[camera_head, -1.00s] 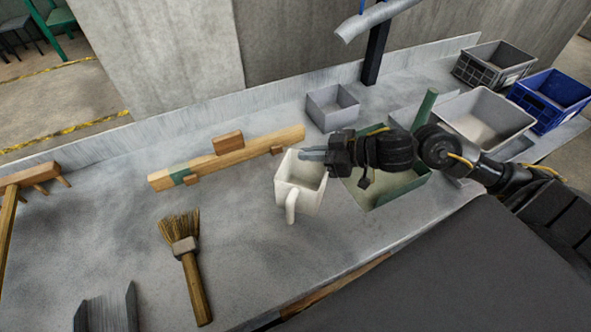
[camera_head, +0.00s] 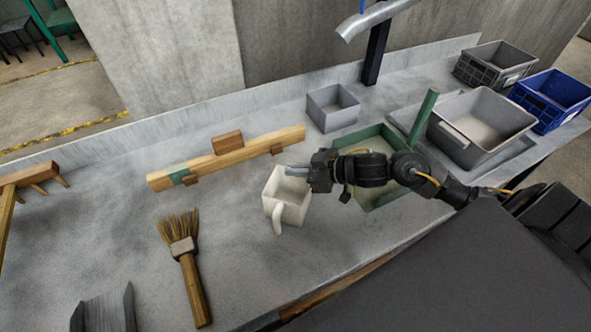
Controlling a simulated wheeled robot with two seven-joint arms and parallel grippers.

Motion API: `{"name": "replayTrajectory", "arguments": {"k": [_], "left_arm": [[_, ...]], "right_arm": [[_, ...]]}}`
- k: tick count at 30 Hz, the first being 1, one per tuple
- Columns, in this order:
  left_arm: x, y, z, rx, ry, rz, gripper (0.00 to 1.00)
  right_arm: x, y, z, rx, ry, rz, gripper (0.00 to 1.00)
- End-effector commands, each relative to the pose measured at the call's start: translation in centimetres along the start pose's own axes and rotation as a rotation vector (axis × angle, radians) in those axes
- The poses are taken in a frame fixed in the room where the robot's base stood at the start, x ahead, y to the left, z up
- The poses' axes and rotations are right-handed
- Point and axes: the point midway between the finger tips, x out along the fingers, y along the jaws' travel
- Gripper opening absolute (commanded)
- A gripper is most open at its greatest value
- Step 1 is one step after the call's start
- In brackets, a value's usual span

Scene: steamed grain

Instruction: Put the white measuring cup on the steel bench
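The white measuring cup (camera_head: 288,212) is in the middle of the head view, over the steel bench (camera_head: 235,235), with its handle toward the lower left. My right gripper (camera_head: 298,171) reaches in from the right, with its fingers at the cup's upper rim. It appears shut on the cup's wall, though the fingertips are partly hard to make out. The cup looks slightly tilted; I cannot tell whether its base touches the bench.
A wooden bar (camera_head: 228,157) lies behind the cup, and a brush (camera_head: 187,265) lies to its left. A green-rimmed tray (camera_head: 395,196) is under my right arm. A small grey bin (camera_head: 332,108) and larger grey tub (camera_head: 482,125) stand behind. Bare bench lies between brush and cup.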

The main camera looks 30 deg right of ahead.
Motion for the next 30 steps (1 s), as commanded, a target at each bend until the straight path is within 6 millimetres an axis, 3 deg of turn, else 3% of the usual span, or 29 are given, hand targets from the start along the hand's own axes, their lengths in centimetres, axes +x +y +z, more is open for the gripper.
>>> {"name": "replayTrajectory", "arguments": {"k": [4,9,20,23,30], "left_arm": [[0.1,-0.1,0.0,0.000,0.000,-0.001,0.29],[0.0,-0.1,0.0,0.000,0.001,-0.001,0.29],[0.0,0.5,-0.2,-0.003,0.004,0.006,0.29],[0.0,0.8,-0.2,-0.004,0.004,0.009,0.29],[0.1,0.8,-0.2,-0.004,0.004,0.010,0.29]], "right_arm": [[0.1,0.0,0.2,0.001,0.001,0.000,0.00],[0.1,0.0,0.2,0.000,0.000,0.000,0.23],[-0.2,0.0,0.0,0.000,-0.001,0.000,0.24],[-1.3,0.1,0.2,0.001,-0.004,0.002,0.24],[-6.2,-0.1,0.2,-0.002,-0.008,-0.002,0.24]]}}
